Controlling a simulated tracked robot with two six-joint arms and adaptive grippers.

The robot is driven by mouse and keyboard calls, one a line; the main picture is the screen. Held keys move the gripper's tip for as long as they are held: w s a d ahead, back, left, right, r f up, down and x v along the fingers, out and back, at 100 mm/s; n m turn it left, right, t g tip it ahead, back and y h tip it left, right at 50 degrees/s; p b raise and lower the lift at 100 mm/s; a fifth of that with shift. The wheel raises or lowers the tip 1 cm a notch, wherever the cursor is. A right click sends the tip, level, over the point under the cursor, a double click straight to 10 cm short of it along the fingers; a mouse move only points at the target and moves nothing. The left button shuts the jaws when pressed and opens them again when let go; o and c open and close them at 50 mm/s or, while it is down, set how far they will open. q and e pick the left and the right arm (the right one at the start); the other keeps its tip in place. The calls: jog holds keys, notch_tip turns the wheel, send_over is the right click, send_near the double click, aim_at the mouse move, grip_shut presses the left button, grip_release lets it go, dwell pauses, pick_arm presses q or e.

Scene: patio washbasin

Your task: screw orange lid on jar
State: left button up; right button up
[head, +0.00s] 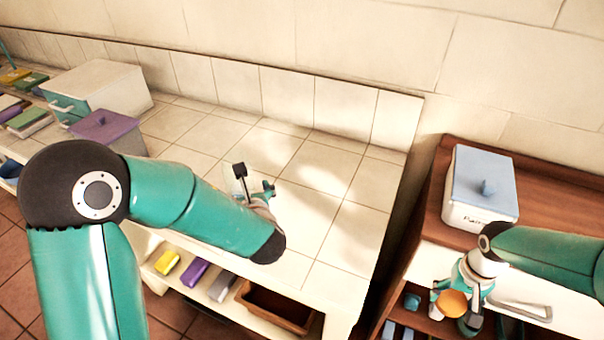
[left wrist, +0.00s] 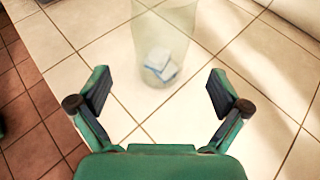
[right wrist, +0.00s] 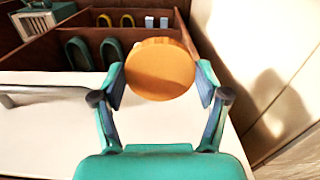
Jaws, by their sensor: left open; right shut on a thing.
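The jar is a clear glass cylinder (left wrist: 168,30) standing on the tiled counter in the left wrist view, with small white and blue pieces at its bottom. In the head view it is faint and partly hidden behind my left arm. My left gripper (head: 254,178) is open beside the jar; in the left wrist view its fingers (left wrist: 158,92) are spread, with the jar ahead and nothing between them. The orange lid (head: 452,303) is a round disc held by my right gripper (head: 456,312). In the right wrist view the lid (right wrist: 160,69) sits between the closed-in fingers (right wrist: 160,88).
A white box with a blue lid (head: 482,180) stands on the wooden cabinet (head: 548,180) at right. A purple-lidded box (head: 105,124) and a white box (head: 100,88) stand on the left counter. A gap separates counter and cabinet. The counter (head: 330,215) right of the jar is clear.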

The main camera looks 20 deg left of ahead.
aim_at(240, 185)
pick_arm(q)
jog(key=shift+x, duration=1.7)
pick_arm(e)
jog(key=shift+r, duration=0.4)
pick_arm(q)
jog(key=shift+f+p+x, duration=0.2)
jog(key=shift+p+x, duration=1.05)
jog(key=shift+x, duration=1.4)
pick_arm(e)
jog(key=shift+r, duration=1)
pick_arm(q)
jog(key=shift+d, duration=0.2)
jog(key=c, duration=1.4)
jog(key=shift+c, duration=0.2)
jog(key=shift+r, duration=0.2)
notch_tip(240, 185, up, 20)
jog(key=shift+f, duration=0.15)
